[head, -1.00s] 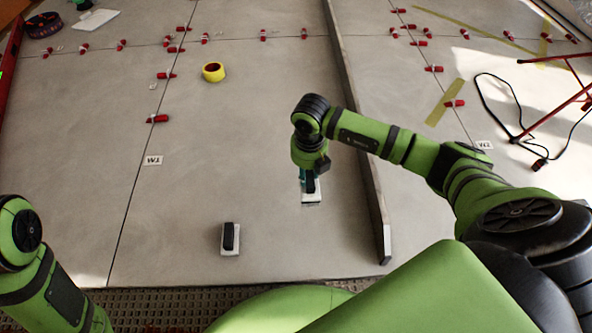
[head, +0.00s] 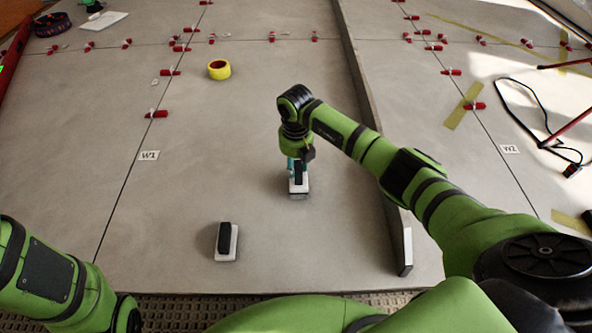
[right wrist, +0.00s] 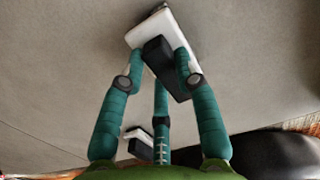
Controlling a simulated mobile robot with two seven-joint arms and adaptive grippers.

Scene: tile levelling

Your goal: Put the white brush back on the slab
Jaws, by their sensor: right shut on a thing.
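The white brush (head: 298,189), a white block with a black handle, is below my right gripper (head: 298,170) in the head view. The right gripper is shut on its black handle; in the right wrist view, the teal fingers (right wrist: 158,72) sit around the handle and the white brush (right wrist: 150,32) shows beyond them. The brush is over the large grey slab (head: 250,120); I cannot tell whether it touches. A similar white block with a black handle (head: 226,241) lies on the slab, nearer and to the left. My left gripper is out of view.
A long grey straightedge bar (head: 367,100) stands on the floor right of my right gripper. A yellow tape roll (head: 219,69) lies farther back. Several red clips line the joints, one (head: 156,114) at the left. Slab around the brush is clear.

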